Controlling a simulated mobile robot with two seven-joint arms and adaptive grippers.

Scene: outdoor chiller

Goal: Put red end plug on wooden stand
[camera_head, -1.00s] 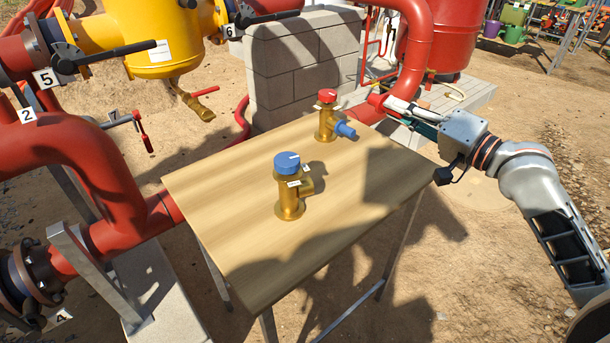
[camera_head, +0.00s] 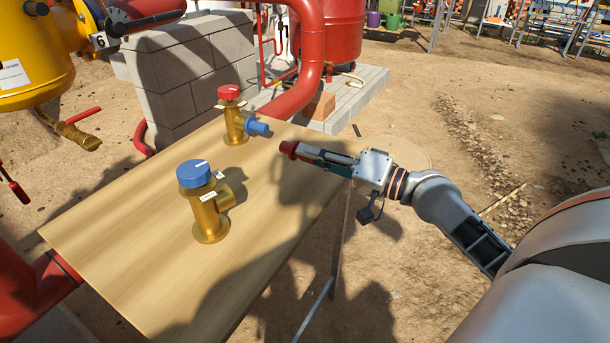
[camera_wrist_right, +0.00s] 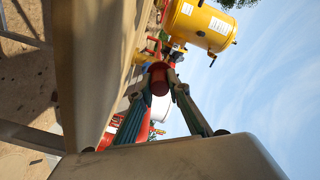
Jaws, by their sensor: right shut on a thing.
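The red end plug (camera_head: 288,149) is held at the tip of my right gripper (camera_head: 300,152), which is shut on it. In the head view it appears above the right part of the wooden stand (camera_head: 110,245), a table with a light wood top. In the right wrist view the red plug (camera_wrist_right: 159,80) sits between the fingertips of the right gripper (camera_wrist_right: 163,82), with the wooden top (camera_wrist_right: 90,70) beside it. I cannot tell its exact height above the wood. My left gripper is not in view.
A brass valve with a blue cap (camera_head: 210,205) stands on the wooden top. Behind it is a brass valve with a red cap and blue side plug (camera_head: 236,125). The wood's front and right parts are clear. A block wall (camera_head: 185,80) and red pipe (camera_head: 308,60) stand behind.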

